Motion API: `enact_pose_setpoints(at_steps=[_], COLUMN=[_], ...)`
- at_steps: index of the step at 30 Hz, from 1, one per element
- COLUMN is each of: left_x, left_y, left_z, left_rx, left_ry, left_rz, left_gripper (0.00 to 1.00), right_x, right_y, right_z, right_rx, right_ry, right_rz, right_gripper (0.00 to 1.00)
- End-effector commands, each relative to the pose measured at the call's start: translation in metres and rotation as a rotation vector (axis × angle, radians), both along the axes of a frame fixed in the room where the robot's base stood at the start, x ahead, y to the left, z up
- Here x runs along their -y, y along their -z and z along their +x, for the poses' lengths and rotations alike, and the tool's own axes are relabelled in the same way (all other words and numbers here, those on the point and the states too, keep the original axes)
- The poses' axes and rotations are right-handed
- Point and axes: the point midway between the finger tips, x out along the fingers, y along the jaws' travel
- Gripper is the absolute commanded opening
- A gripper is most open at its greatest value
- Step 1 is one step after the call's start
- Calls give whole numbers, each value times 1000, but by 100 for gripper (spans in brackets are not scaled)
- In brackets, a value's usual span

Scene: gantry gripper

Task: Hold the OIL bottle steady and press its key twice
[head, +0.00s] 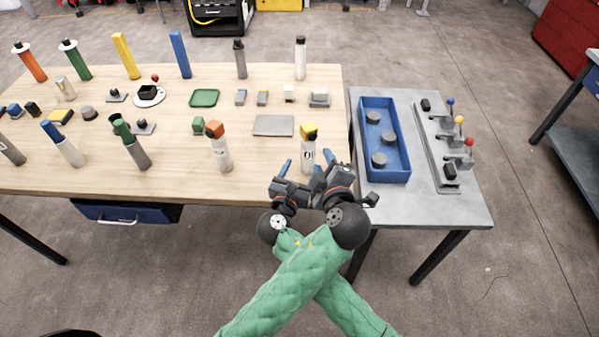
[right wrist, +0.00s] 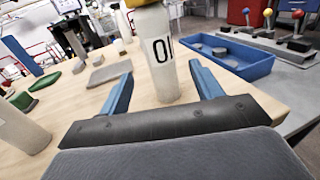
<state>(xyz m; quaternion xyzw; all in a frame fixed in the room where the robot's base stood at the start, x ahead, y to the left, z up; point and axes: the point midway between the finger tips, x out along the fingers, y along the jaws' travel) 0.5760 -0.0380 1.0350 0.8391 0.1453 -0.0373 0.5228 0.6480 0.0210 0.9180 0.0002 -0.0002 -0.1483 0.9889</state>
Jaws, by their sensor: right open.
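The OIL bottle (head: 308,153) is white with a yellow-and-black top (head: 309,131) and stands upright near the table's front edge. In the right wrist view the bottle (right wrist: 155,50) shows part of its label, "OI", and its top is cut off. My right gripper (head: 300,169) is open, with its blue fingers to either side of the bottle's lower part in the right wrist view (right wrist: 160,85); I see no contact. My arms cross. My left gripper (head: 342,180) is close beside the right one, low and right of the bottle; its fingertips are not clear.
An orange-topped bottle (head: 218,148) stands to the left. A grey plate (head: 273,125) lies behind the OIL bottle. Several other bottles and small blocks cover the wooden table (head: 270,180). A grey side table to the right bears a blue tray (head: 385,172) and a lever panel (head: 437,150).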

Motion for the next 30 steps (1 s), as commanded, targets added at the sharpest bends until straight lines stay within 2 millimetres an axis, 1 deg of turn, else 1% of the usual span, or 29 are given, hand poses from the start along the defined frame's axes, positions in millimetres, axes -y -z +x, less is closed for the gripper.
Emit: enact_pose_setpoints(at_steps=[9,15,20,28,29,30], left_x=[0,0,0,0,0,0], left_y=[0,0,0,0,0,0], left_z=[0,0,0,0,0,0], left_rx=[0,0,0,0,0,0], left_ry=[0,0,0,0,0,0], left_rz=[0,0,0,0,0,0], left_gripper=[36,36,36,36,36,36], right_x=[13,19,21,22,22,22], right_y=[0,0,1,1,1,1], right_z=[41,61,68,68,68,68], right_rx=[1,-1,-1,-1,-1,-1], right_ry=[0,-1,0,-1,-1,-1], right_rz=[-2,-2,-1,-1,-1,-1], right_gripper=[65,65,65,65,61,53])
